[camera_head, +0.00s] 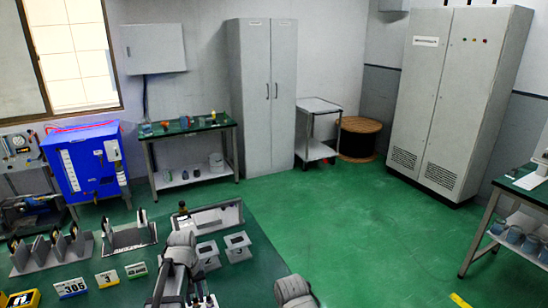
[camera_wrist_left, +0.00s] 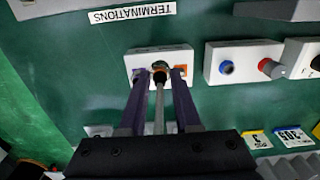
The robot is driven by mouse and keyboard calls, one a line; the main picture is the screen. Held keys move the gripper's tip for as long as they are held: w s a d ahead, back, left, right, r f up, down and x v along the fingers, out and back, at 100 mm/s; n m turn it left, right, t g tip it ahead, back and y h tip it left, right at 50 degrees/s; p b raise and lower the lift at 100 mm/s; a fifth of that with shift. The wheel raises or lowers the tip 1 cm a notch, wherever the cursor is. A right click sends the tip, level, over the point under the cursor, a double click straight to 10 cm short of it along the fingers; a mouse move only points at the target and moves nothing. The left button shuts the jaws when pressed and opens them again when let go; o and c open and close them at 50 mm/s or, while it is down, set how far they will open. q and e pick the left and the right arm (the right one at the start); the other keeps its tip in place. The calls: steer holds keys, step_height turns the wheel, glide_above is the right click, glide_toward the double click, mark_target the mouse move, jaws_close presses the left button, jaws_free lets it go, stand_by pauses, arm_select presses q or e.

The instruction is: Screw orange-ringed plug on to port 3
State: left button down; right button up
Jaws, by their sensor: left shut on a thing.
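My left gripper (camera_wrist_left: 159,76) shows in the left wrist view as two dark purple fingers. They are shut on a plug (camera_wrist_left: 160,77) with a grey cable running back between them. The plug's end is dark with a little orange-brown and lies at the face of a white port block (camera_wrist_left: 142,57); I cannot tell if it is seated or touching. An orange spot (camera_wrist_left: 180,70) shows beside the right finger. The port number is not readable. In the head view my left arm covers this area and the fingertips are hard to make out. My right gripper is out of view.
More white blocks stand at right in the wrist view, with a blue port (camera_wrist_left: 227,67) and a red one (camera_wrist_left: 266,65). A grey rack (camera_head: 48,252) stands at left. Green floor is open behind.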

arm_select(q)
steer(key=shift+d, duration=0.15)
steer(key=shift+s+d+f, duration=0.1)
steer(key=shift+s+d, duration=0.15)
steer(key=shift+d, duration=0.5)
steer(key=shift+s+d+f, duration=0.1)
steer(key=shift+s+d, duration=0.1)
steer(key=shift+d, duration=0.55)
steer(key=shift+s+d, duration=0.25)
steer(key=shift+d, duration=0.5)
steer(key=shift+s+d+f+b, duration=0.15)
steer(key=shift+s+d, duration=0.1)
steer(key=shift+d, duration=0.55)
steer(key=shift+s+d+b, duration=0.1)
steer(key=shift+s+d, duration=0.15)
steer(key=shift+d, duration=0.5)
steer(key=shift+s+d+f+b, duration=0.15)
steer(key=shift+s+d, duration=0.1)
steer(key=shift+d, duration=0.55)
steer(key=shift+d, duration=0.1)
steer(key=shift+s+d+f, duration=0.1)
steer(key=shift+s+d, duration=0.15)
steer(key=shift+d, duration=0.5)
steer(key=shift+s+d, duration=0.2)
steer(key=shift+d, duration=0.6)
steer(key=shift+s+d+f, duration=0.1)
steer(key=shift+s+d, duration=0.15)
steer(key=shift+d, duration=0.5)
